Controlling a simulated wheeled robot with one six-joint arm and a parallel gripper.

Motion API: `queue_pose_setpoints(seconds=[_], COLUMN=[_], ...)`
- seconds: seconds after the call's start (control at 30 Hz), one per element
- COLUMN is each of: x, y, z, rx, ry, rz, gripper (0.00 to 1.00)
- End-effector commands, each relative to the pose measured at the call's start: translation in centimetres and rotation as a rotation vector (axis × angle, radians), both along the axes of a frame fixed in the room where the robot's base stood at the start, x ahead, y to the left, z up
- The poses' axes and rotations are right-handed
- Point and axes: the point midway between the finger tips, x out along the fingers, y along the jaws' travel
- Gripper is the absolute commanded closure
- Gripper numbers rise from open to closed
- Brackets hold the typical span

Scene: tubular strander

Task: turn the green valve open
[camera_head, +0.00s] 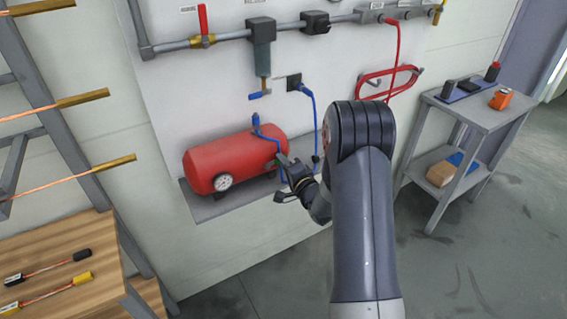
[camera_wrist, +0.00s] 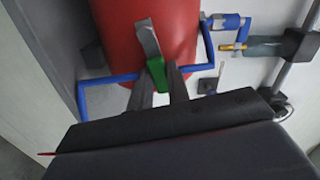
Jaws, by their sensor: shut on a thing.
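The green valve (camera_wrist: 157,73) shows in the wrist view as a small green handle in front of the red tank (camera_wrist: 182,35). My gripper (camera_wrist: 160,86) is shut on the green handle, with one dark finger on each side. A grey flat piece (camera_wrist: 147,38) extends above the green handle; I cannot tell what it belongs to. In the head view my gripper (camera_head: 287,172) is at the right end of the red tank (camera_head: 225,163), which lies on a grey shelf. The valve is mostly hidden there by my gripper.
Blue hoses (camera_head: 312,120) run down beside the tank. Above it are a filter unit (camera_head: 262,50) and a pipe with a red-handled valve (camera_head: 203,20). A grey side table (camera_head: 470,115) stands at right.

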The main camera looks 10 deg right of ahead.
Motion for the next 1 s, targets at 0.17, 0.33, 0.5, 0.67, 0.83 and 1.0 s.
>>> queue_pose_setpoints(seconds=[0.17,0.33,0.5,0.67,0.83,1.0], x=[0.0,0.1,0.1,0.1,0.1,0.1], y=[0.0,-0.1,-0.1,-0.1,-0.1,-0.1], z=[-0.5,-1.1,-1.2,-1.1,-1.1,-1.1], rx=[0.040,0.149,0.219,0.229,0.229,0.228], ry=[0.012,0.049,0.071,0.076,0.076,0.075], rz=[0.000,0.001,0.001,0.001,0.001,0.001], gripper=[1.00,1.00,1.00,1.00,0.81,0.68])
